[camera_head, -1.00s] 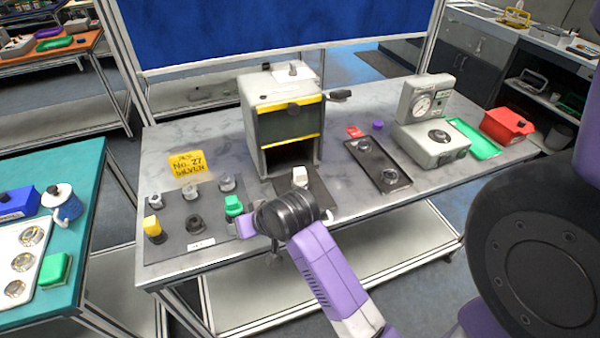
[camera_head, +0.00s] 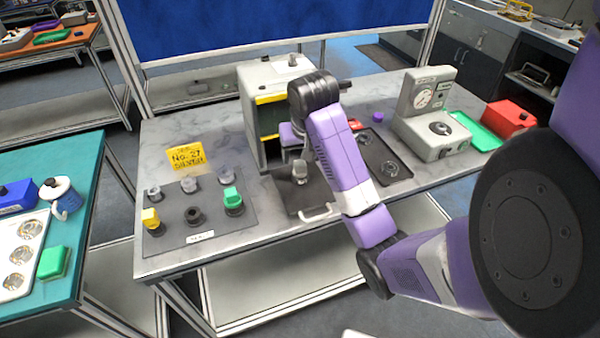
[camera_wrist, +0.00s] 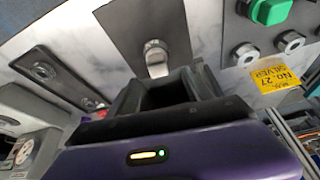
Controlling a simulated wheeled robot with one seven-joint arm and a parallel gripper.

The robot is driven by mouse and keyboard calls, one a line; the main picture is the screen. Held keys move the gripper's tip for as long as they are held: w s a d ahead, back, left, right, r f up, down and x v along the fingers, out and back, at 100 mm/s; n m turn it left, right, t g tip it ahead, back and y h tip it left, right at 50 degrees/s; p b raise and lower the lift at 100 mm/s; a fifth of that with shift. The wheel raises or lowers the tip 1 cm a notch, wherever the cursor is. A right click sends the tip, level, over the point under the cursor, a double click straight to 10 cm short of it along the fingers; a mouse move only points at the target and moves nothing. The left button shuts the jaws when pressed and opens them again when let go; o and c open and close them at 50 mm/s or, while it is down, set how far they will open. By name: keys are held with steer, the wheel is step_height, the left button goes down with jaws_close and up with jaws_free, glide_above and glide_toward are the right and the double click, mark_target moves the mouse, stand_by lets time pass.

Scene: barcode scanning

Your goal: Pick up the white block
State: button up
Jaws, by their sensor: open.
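A small light grey-white block (camera_head: 299,170) stands on a dark mat on the bench, in front of the open grey box. It looks like it sits on a round grey fitting. In the wrist view the block (camera_wrist: 157,69) shows just beyond the dark fingers. My gripper (camera_head: 296,142) is at the mouth of the box, just behind and above the block in the head view, partly hidden by my arm. In the wrist view my gripper (camera_wrist: 165,92) is open, with nothing seen between its fingers.
The grey box (camera_head: 252,98) stands close behind my gripper. A dark mat (camera_head: 208,234) with several knobs, one yellow and one green, lies to the left. A dark tray (camera_head: 372,150) and a grey dial device (camera_head: 430,141) stand to the right. A yellow sign (camera_head: 187,157) lies at back left.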

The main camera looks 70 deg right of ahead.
mark_target(300, 162)
steer(key=shift+x, duration=2.6)
steer(key=shift+s+f, duration=0.1)
steer(key=shift+s, duration=0.05)
jaws_close()
